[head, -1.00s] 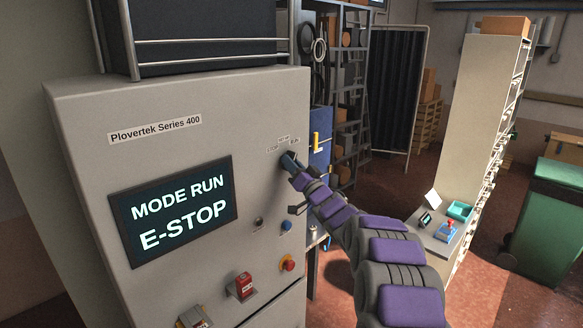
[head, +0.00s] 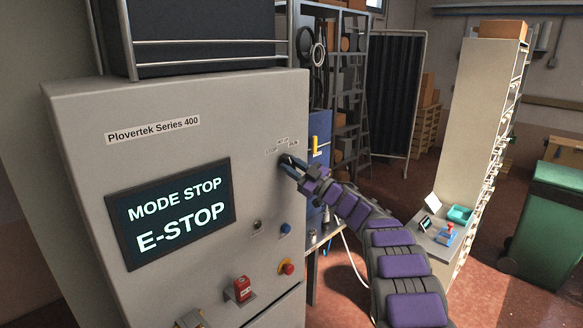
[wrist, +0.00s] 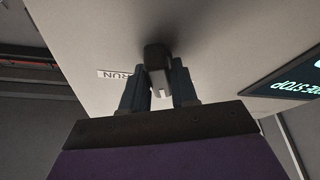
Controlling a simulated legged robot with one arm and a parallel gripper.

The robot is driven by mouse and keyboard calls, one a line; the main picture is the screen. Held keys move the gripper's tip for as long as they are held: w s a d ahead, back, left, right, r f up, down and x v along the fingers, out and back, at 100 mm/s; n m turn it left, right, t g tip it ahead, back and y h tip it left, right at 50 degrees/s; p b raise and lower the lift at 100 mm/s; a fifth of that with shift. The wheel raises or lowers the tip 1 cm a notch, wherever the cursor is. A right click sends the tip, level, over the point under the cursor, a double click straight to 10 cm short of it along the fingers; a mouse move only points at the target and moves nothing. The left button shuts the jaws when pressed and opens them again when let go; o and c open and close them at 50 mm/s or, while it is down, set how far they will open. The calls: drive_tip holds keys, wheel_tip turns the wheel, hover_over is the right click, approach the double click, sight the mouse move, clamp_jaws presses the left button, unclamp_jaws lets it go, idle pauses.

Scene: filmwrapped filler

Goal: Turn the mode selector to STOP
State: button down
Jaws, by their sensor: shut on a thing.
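The mode selector (wrist: 157,62) is a dark knob with a pale mark on the front of the grey cabinet (head: 75,140). In the wrist view it sits between the two fingers of my gripper (wrist: 158,85), which is shut on it. In the head view my gripper (head: 289,162) reaches the panel from the right and mostly hides the knob. Small STOP and RUN labels surround the knob; a RUN label (wrist: 138,74) also shows in the wrist view. The display (head: 172,212) reads "MODE STOP" and "E-STOP".
A workbench (head: 432,246) and green bin (head: 548,225) stand to the right, with open floor between.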

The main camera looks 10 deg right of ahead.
drive_tip(key=shift+d+n+g+y, duration=0.1)
drive_tip(key=shift+n+g+y, duration=0.3)
drive_tip(key=shift+n, duration=0.7)
drive_tip(key=shift+n+g+p, duration=0.55)
drive_tip(key=shift+n+g, duration=0.15)
drive_tip(key=shift+n, duration=0.6)
drive_tip(key=c, duration=1)
unclamp_jaws()
drive_tip(key=shift+o, duration=0.2)
drive_tip(key=shift+d+n, duration=0.15)
drive_tip(key=shift+n, duration=0.15)
drive_tip(key=b+v, duration=0.3)
drive_tip(key=v, duration=1.4)
drive_tip(key=shift+d, duration=0.2)
drive_tip(key=shift+w+f, duration=0.1)
drive_tip(key=shift+f, duration=0.05)
